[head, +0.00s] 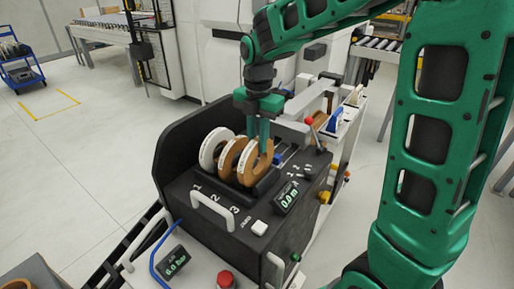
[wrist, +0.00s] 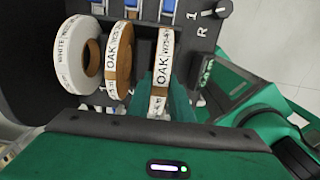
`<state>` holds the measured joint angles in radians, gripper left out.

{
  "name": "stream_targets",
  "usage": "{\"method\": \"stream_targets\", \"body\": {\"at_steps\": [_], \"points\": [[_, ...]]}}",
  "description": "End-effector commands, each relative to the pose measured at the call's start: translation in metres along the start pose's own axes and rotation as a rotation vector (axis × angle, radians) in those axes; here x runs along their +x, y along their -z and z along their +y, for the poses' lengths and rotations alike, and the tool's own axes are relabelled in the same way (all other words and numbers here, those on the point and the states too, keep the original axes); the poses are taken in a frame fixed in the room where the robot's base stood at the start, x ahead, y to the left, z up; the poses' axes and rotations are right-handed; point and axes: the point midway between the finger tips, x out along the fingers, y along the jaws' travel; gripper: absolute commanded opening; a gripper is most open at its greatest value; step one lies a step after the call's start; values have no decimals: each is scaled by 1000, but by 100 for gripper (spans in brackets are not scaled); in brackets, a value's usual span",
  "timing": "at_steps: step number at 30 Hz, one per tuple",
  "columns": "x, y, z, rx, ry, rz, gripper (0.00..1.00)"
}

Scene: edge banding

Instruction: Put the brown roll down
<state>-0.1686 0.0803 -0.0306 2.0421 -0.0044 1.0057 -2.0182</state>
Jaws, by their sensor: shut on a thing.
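My gripper (head: 264,140) points down over the black machine and is shut on a brown roll (head: 250,172), labelled OAK in the wrist view (wrist: 162,62). The held roll is upright at the position marked 3, at the right end of a row. I cannot tell whether its lower edge touches the holder. A second brown OAK roll (head: 230,160) stands just left of it, by the mark 2. A white roll (head: 209,150), labelled WHITE in the wrist view (wrist: 70,55), stands at the left by the mark 1. My fingers hide part of the held roll.
The black machine (head: 205,222) has a curved dark guard at the left, a handle (head: 212,212) in front and a display reading 0.0 m (head: 288,197). A red button (head: 226,279) is at the near edge. A white rail (head: 310,100) stands behind my gripper.

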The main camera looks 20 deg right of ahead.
Motion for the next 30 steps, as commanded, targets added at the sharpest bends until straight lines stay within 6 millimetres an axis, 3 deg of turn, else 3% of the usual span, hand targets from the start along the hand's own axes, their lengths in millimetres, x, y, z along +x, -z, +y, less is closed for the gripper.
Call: {"method": "stream_targets", "body": {"at_steps": [6, 20, 21, 23, 30], "points": [[24, 0, 0, 0, 0, 0, 0], [30, 0, 0, 0, 0, 0, 0], [30, 1, 0, 0, 0, 0, 26], [30, 1, 0, 0, 0, 0, 38], [30, 1, 0, 0, 0, 0, 38]]}}
